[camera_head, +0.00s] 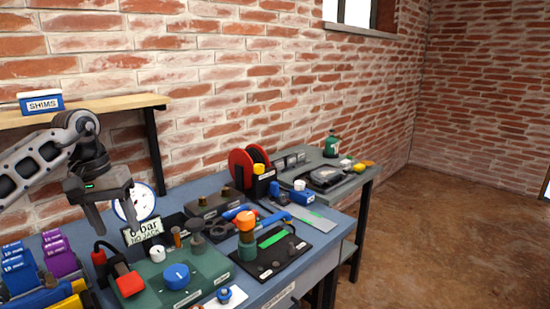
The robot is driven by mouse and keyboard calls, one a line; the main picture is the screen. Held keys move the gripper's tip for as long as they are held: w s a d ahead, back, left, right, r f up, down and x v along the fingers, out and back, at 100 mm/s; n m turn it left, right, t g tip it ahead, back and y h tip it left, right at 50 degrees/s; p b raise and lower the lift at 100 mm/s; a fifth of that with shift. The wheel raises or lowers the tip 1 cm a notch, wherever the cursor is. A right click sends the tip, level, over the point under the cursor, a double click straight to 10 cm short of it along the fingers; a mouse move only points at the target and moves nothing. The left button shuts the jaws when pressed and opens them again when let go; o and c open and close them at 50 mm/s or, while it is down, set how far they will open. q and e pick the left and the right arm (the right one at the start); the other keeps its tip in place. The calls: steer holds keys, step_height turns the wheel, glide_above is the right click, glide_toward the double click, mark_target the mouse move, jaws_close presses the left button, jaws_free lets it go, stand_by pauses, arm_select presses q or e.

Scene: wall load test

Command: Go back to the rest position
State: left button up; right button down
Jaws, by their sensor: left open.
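My left gripper (107,212) hangs over the left part of the workbench with its fingers pointing down. Its jaws are apart and I see nothing between them. A round white gauge (140,201) stands just to the right of the fingers, with a sign (143,232) reading "6 bar" in front of it. Below the gripper is a green panel (205,283) with a blue knob (176,276) and a red block (130,284). My right gripper does not show.
A wooden shelf (100,104) with a blue box (40,102) marked "SHIMS" is on the brick wall behind my left arm. Blue and purple bins (62,261) stand at the lower left. A second table (345,183) holds more items. The floor at right (450,240) is clear.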

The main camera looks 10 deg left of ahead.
arm_select(q)
steer(key=s+d+f+n+t+h, duration=0.25)
steer(key=d+n+h, duration=0.45)
steer(key=d, duration=0.4)
steer(key=s+d+f+n+t+h, duration=0.2)
steer(key=d+f+n+h, duration=0.15)
steer(key=d+n, duration=0.65)
steer(key=s+d+f+n+t+h, duration=0.25)
steer(key=d+n+h, duration=0.45)
steer(key=d, duration=0.5)
steer(key=s+a+f+m+t+y, duration=0.1)
steer(key=s+a+f+m+y, duration=0.2)
steer(key=s+f+m+y, duration=0.2)
steer(key=s+a+f+m+t+y, duration=0.1)
steer(key=s+a+f+m+y, duration=0.3)
steer(key=f+m, duration=0.5)
steer(key=s+a+f+m+y, duration=0.3)
steer(key=s+f+m+y, duration=0.3)
steer(key=m, duration=0.8)
steer(key=shift+s+a+f+t+y, duration=0.25)
steer(key=shift+a+f+t+y, duration=0.25)
steer(key=shift+f, duration=0.35)
